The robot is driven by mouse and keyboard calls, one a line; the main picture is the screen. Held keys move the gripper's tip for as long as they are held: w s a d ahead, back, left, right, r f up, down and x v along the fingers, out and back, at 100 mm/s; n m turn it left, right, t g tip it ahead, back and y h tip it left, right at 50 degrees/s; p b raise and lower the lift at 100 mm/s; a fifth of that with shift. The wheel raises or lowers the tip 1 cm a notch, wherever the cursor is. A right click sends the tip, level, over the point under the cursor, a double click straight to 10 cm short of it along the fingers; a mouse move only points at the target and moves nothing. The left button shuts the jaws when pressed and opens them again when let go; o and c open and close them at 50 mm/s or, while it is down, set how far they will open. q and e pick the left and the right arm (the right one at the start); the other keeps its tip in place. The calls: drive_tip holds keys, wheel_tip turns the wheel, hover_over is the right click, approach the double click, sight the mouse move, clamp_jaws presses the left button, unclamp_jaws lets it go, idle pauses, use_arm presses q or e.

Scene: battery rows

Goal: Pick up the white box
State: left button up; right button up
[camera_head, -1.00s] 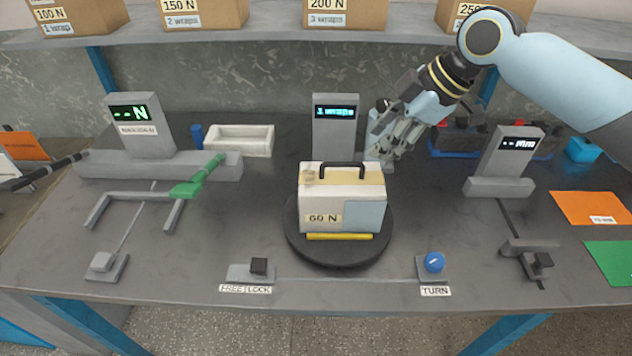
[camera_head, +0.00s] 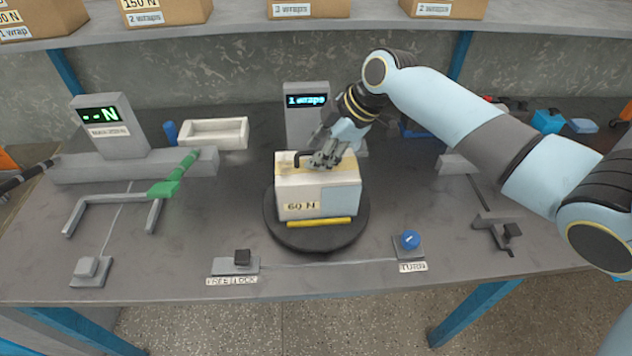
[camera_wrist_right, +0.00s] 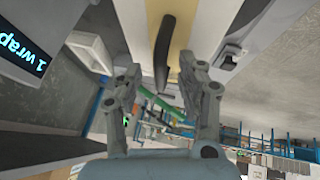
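The white box (camera_head: 300,193) has a tan stripe, a black top handle (camera_head: 303,157) and a "60 N" label. It sits upright on the round black turntable (camera_head: 290,238) at the middle of the bench. My right gripper (camera_head: 326,157) is just above the box top, at the right part of the handle. In the right wrist view its two fingers (camera_wrist_right: 163,82) are spread apart, with the dark handle (camera_wrist_right: 165,42) ahead between them. I see no grip on the handle. My left gripper is not in view.
A grey post with a "1 wraps" display (camera_head: 306,101) stands behind the box. A device with a green lever (camera_head: 172,180) and a white tray (camera_head: 213,133) are to the left. A blue knob (camera_head: 410,240) is at front right.

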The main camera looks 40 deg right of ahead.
clamp_jaws()
idle(0.3)
drive_tip(key=shift+r, duration=0.15)
